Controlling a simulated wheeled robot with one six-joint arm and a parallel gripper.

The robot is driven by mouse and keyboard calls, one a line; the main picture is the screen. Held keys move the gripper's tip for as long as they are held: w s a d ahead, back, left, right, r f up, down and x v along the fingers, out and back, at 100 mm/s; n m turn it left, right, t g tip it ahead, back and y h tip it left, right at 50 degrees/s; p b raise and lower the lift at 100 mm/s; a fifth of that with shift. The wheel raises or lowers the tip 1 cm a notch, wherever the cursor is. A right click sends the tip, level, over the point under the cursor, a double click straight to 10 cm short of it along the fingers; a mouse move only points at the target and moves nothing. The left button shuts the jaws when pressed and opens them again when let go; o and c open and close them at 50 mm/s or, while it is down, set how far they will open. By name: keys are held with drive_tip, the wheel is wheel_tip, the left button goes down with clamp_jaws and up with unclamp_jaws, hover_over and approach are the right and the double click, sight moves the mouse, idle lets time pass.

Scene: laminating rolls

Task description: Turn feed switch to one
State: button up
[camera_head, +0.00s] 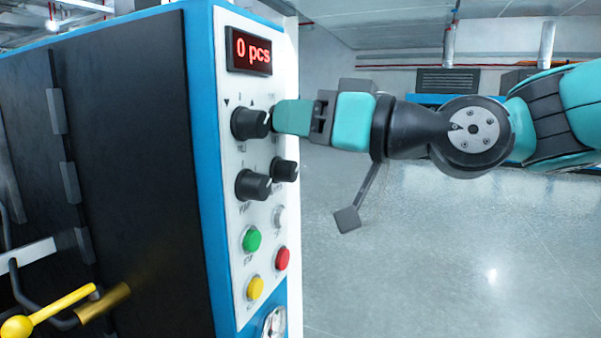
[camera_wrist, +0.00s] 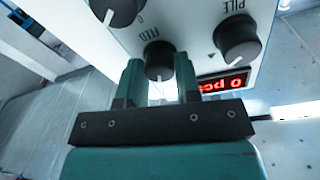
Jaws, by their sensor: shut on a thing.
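The feed switch (camera_wrist: 158,58) is a round black knob with the word FEED beside it in the wrist view. My gripper (camera_wrist: 159,78) has its two teal fingers on either side of this knob and is shut on it. The knob's pale pointer mark faces the bottom of the wrist view, but its exact setting is hard to read. In the head view my gripper (camera_head: 280,118) reaches in from the right to the upper right of the panel, and its fingers hide most of the feed switch.
The pile knob (camera_head: 250,123) sits just left of my fingers. Two more black knobs (camera_head: 252,185) (camera_head: 285,170) are below. A red display (camera_head: 250,51) reads "0 pcs" above. Green (camera_head: 252,239), red (camera_head: 282,258) and yellow (camera_head: 255,288) buttons are lower down. Open floor lies to the right.

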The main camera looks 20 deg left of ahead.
drive_tip(key=n+b, duration=0.4)
drive_tip(key=b, duration=0.3)
drive_tip(key=shift+f+n+g, duration=0.15)
drive_tip(key=shift+n+g, duration=0.25)
drive_tip(key=o, duration=0.9)
